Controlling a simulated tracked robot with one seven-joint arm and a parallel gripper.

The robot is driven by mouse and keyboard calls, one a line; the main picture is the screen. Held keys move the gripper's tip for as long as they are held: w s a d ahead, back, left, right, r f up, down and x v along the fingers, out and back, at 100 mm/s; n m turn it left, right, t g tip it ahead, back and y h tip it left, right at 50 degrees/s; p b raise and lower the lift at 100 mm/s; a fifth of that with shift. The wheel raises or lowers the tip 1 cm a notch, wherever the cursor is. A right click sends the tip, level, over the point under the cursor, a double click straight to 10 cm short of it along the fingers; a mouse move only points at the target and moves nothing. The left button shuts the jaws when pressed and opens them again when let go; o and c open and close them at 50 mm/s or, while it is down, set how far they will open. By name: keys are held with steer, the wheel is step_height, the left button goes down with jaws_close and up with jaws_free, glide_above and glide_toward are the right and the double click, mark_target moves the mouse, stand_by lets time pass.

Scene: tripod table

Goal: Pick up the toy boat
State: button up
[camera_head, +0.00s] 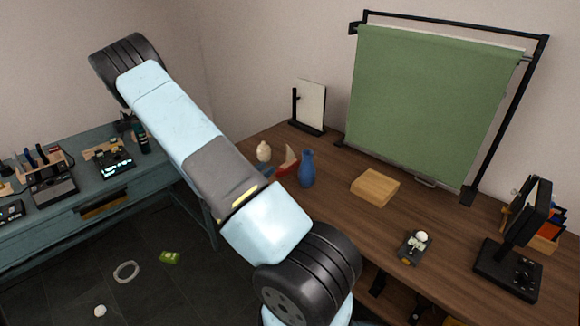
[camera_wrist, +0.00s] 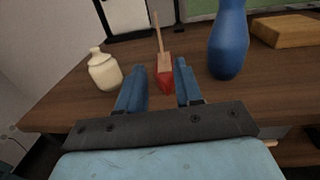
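The toy boat (camera_wrist: 165,76) has a red hull end, a pale wooden part and a thin mast, and stands on the brown table. In the head view its red part (camera_head: 290,158) shows between a cream jar and a blue vase. My gripper (camera_wrist: 160,67) is open, its two blue fingers spread. In the wrist view the boat appears in the gap between the fingertips, with space on both sides. I cannot tell how far it reaches between them. In the head view my arm hides most of the gripper.
The blue vase (camera_wrist: 228,40) stands close right of the right finger. The cream jar (camera_wrist: 104,70) stands left of the left finger. A wooden block (camera_head: 375,187), a small grey device (camera_head: 414,248) and a green screen (camera_head: 430,105) are further right. Bare tabletop lies between vase and block.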

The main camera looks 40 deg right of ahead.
mark_target(288, 161)
steer(key=d, duration=0.5)
steer(key=w+d, duration=0.1)
steer(key=d, duration=0.2)
steer(key=shift+w, duration=0.1)
steer(key=shift+w+d+r, duration=0.1)
steer(key=shift+w+d, duration=0.05)
steer(key=shift+d, duration=0.75)
steer(key=shift+w+d+r, duration=0.1)
steer(key=shift+w+d, duration=0.1)
steer(key=shift+d, duration=0.65)
steer(key=shift+w+d+r, duration=0.1)
steer(key=shift+w+d, duration=0.05)
steer(key=shift+d, duration=0.75)
steer(key=shift+c, duration=0.3)
jaws_close()
